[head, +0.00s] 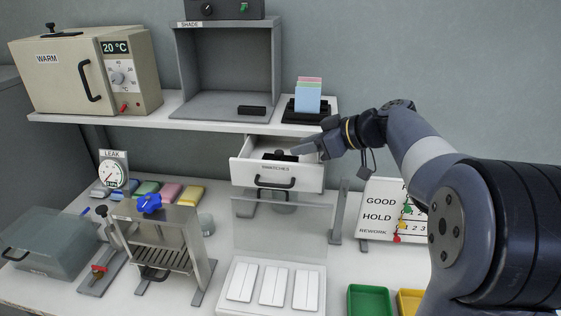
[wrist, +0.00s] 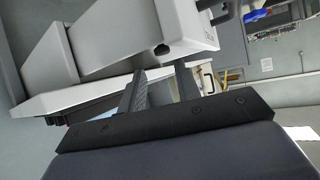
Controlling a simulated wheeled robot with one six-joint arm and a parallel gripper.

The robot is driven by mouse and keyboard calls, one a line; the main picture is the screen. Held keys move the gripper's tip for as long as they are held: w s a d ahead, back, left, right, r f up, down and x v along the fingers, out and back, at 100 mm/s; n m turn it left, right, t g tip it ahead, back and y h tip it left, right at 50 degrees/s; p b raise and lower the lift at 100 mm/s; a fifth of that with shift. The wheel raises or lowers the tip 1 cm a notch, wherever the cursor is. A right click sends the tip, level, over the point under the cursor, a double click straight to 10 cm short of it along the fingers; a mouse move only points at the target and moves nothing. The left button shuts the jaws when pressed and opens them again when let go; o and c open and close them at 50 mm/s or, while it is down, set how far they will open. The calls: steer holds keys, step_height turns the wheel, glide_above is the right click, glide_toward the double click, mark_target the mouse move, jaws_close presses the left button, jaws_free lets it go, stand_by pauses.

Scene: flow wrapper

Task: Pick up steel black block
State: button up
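A dark block-like thing (head: 280,156) lies inside the open white drawer labelled SWATCHES (head: 250,175), partly hidden by the drawer front. A flat black block (head: 252,111) lies on the floor of the grey SHADE booth. I cannot tell which of them is the steel black block. My gripper (head: 308,149) is at the right side of the drawer, by its rim. In the wrist view its two dark fingers (wrist: 160,88) stand apart with nothing seen between them. A pale box-like body (wrist: 180,30) is just beyond the fingertips.
The shelf above the drawer holds the WARM oven (head: 70,80), the SHADE booth (head: 225,60) and a black holder with coloured cards (head: 308,100). Below are a clear panel (head: 280,228), a metal press (head: 160,240), a status board (head: 385,210) and a green tray (head: 369,300).

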mark_target(279, 151)
steer(key=shift+w+a+f+p, duration=0.15)
steer(key=shift+w+a+p, duration=0.15)
steer(key=shift+a, duration=0.25)
steer(key=shift+p+x, duration=0.8)
steer(key=shift+x, duration=1.4)
steer(key=shift+s+f, duration=0.1)
steer(key=shift+s, duration=0.05)
steer(key=shift+c, duration=0.2)
jaws_close()
